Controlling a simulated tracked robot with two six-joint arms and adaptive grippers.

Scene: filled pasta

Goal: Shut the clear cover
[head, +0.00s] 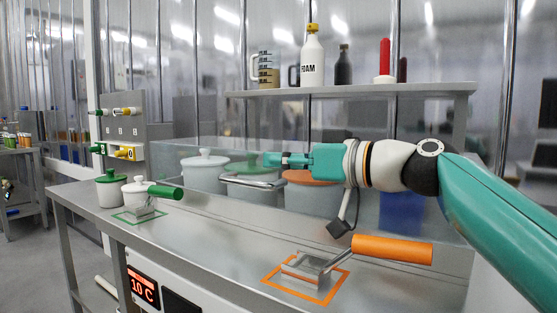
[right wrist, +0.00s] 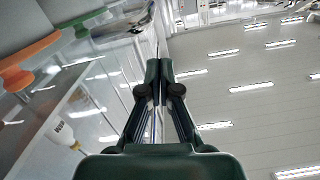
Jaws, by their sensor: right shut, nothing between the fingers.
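The clear cover (head: 345,215) is a see-through pane at the back of the steel counter, in front of lidded tubs. A silver bar handle (head: 252,183) shows near its middle. I cannot tell exactly how far the cover is tilted. My right gripper (head: 268,159) comes in from the right, pointing left, just above the handle in the head view. It is shut and empty; whether it touches the cover is unclear. In the right wrist view its fingers (right wrist: 160,72) are together, with a thin clear edge just beyond them. My left gripper is not in view.
Tubs with white (head: 204,161), green and orange lids (head: 310,178) stand behind the pane. A shelf (head: 350,91) above holds bottles and jugs. On the counter lie an orange-handled tool (head: 392,249) and a green-handled tool (head: 165,192), with two small pots (head: 137,191) at left.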

